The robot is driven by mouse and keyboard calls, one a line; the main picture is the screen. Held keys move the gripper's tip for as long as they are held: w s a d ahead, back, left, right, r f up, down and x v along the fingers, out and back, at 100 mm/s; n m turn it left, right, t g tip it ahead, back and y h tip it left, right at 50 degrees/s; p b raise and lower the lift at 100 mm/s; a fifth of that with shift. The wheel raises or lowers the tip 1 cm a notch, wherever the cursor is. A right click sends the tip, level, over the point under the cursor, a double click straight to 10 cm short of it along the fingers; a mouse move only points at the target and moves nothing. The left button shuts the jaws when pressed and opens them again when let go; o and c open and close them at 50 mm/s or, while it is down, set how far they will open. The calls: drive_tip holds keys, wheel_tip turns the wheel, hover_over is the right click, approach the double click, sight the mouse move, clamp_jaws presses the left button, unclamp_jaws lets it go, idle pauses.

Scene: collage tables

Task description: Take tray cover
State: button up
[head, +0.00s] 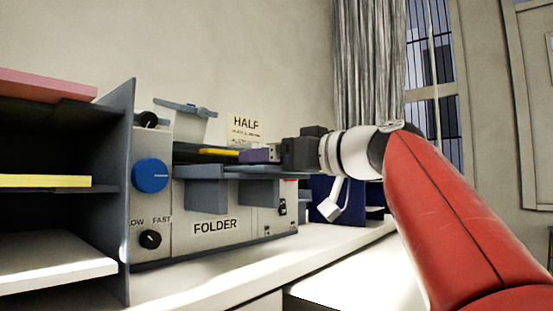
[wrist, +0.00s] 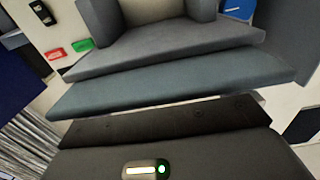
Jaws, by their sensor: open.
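The grey folder machine (head: 215,224) stands on the white counter, with a flat grey-blue tray (head: 235,172) projecting from its front and two tabs below it. I cannot tell the tray cover for certain from the tray; the wrist view shows two stacked grey-blue plates, a notched upper one (wrist: 165,52) and a lower one (wrist: 180,84). My gripper (head: 272,154) is open at the right end of the tray, at about its height. In the wrist view, its dark body fills the bottom edge. Its fingertips and any contact with the plates are not clear.
A dark shelf rack (head: 128,200) with coloured paper stands left of the machine. A blue knob (head: 151,175) and a black knob (head: 150,239) stick out on the machine's front. A dark blue box (head: 325,190) stands behind my wrist. The counter (head: 230,272) in front is clear.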

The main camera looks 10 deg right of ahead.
drive_tip(key=b+v, duration=0.1)
drive_tip(key=v, duration=0.6)
drive_tip(key=shift+s+d, duration=0.2)
drive_tip(key=shift+s, duration=0.1)
drive_tip(key=shift+s, duration=0.1)
